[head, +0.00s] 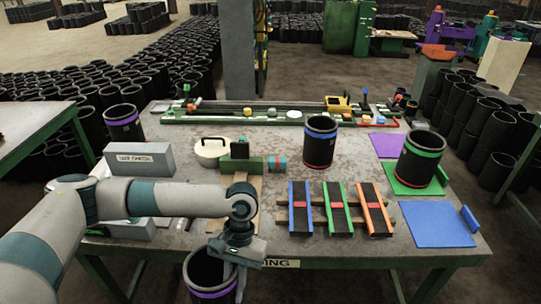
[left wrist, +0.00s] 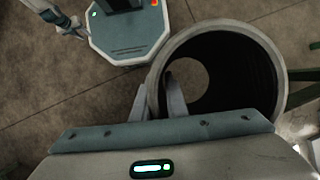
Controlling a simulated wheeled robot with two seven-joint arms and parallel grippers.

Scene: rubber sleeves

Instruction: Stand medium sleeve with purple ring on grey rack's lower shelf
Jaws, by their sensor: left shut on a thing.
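A black hollow sleeve with a purple ring (head: 208,294) hangs in my left gripper (head: 238,270), in front of the table's near edge. In the left wrist view I look into its round mouth (left wrist: 262,55), and floor shows through its far end. My left gripper (left wrist: 160,98) is shut on the sleeve's wall, one finger inside and one outside. Another black sleeve with a purple ring (head: 123,130) stands at the far left of the table. A grey labelled block (head: 148,160), possibly part of the grey rack, stands behind my left forearm, which hides much of it. My right gripper is not in view.
A blue-ringed sleeve (head: 319,150) stands on the table (head: 275,250), and a green-ringed one (head: 420,165) on a green mat (head: 400,187). Blue, green and orange rails (head: 337,208) lie front centre. A white lidded pot (head: 210,155) is behind my arm. A blue mat (head: 435,225) is empty.

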